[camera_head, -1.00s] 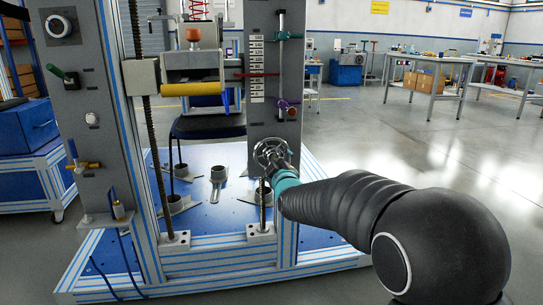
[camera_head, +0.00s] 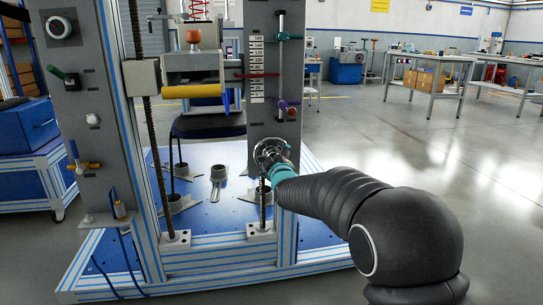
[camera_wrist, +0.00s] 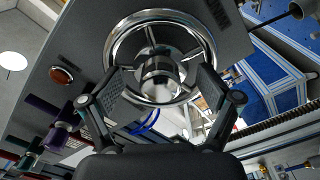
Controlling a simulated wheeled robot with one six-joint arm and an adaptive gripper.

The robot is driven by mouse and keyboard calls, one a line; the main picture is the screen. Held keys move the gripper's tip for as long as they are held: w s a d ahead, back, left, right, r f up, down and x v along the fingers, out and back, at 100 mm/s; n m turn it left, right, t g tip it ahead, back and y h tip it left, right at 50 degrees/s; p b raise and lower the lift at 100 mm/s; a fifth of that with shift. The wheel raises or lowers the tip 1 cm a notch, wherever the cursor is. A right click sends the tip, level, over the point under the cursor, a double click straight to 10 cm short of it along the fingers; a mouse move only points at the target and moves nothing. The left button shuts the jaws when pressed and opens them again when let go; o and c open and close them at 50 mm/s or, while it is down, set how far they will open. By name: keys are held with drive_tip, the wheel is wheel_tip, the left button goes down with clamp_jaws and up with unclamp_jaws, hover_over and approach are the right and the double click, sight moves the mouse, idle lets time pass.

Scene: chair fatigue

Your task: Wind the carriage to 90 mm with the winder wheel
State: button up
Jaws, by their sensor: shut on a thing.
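The chrome winder wheel (camera_head: 260,148) is low on the right grey upright. In the wrist view the wheel (camera_wrist: 113,48) fills the upper middle, with its round hub facing me. My gripper (camera_wrist: 162,80) is shut on the wheel, one finger on each side of the hub; in the head view my gripper (camera_head: 274,157) is small and partly hidden by its own wrist. The carriage (camera_head: 190,72) with a yellow roller (camera_head: 192,91) sits between the uprights. A red pointer (camera_head: 258,75) lies across the middle of the white scale (camera_head: 257,52); I cannot read it exactly.
A thin vertical rod with teal (camera_head: 284,36) and purple (camera_head: 281,104) clamps stands beside the scale. A red button (camera_head: 292,112) is above the wheel. The blue base plate (camera_head: 220,215) lies below. The floor (camera_head: 430,150) to the right is open.

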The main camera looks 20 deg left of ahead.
drive_tip(key=shift+m+b, duration=0.5)
drive_tip(key=shift+b, duration=0.15)
drive_tip(key=shift+r+m, duration=0.15)
drive_tip(key=shift+m, duration=0.35)
drive_tip(key=m, duration=0.4)
drive_tip(key=shift+w, duration=0.1)
drive_tip(key=shift+m, duration=0.3)
drive_tip(key=m, duration=0.6)
drive_tip(key=m, duration=0.6)
